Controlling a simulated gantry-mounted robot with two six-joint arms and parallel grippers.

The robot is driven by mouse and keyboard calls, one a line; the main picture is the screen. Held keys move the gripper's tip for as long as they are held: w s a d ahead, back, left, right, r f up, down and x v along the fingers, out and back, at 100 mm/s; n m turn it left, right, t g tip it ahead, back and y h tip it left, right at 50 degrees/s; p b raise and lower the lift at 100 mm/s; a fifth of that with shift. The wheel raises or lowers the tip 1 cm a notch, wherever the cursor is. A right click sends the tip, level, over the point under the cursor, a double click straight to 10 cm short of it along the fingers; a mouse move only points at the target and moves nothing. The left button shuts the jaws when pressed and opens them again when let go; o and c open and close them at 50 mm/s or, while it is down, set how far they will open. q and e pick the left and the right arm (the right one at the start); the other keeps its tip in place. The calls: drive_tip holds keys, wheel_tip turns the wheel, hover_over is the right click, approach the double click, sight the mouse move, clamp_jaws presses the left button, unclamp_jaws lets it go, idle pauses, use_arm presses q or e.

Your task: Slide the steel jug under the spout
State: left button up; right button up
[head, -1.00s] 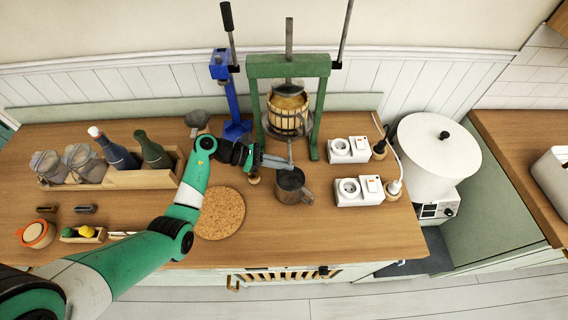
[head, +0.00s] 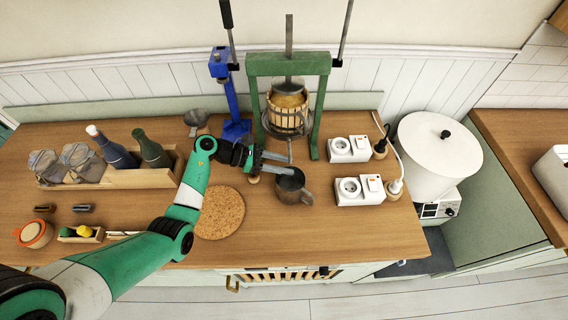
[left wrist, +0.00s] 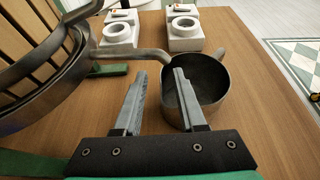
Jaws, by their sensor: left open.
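The steel jug (head: 291,189) stands upright on the wooden counter in front of the green-framed press, its handle toward the lower right. The press's spout (head: 290,152) points forward above the counter; in the left wrist view the spout (left wrist: 135,53) ends near the jug's (left wrist: 206,100) rim. Whether it is over the opening I cannot tell. My left gripper (head: 279,163) is open and empty at the jug's left side. In the left wrist view one finger of the gripper (left wrist: 157,98) overlaps the jug's near rim and the other is left of it. My right gripper is not in view.
The press (head: 288,65) with its slatted basket rises behind the jug. White socket boxes (head: 359,190) stand to the right. A round cork mat (head: 219,212) lies left, and a bottle crate (head: 112,179) stands farther left. The counter's front is clear.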

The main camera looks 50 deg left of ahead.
use_arm(q)
drive_tip(key=p+v, duration=0.1)
drive_tip(key=v, duration=1)
drive_tip(key=shift+s+a+r, duration=0.15)
drive_tip(key=shift+s+a, duration=0.05)
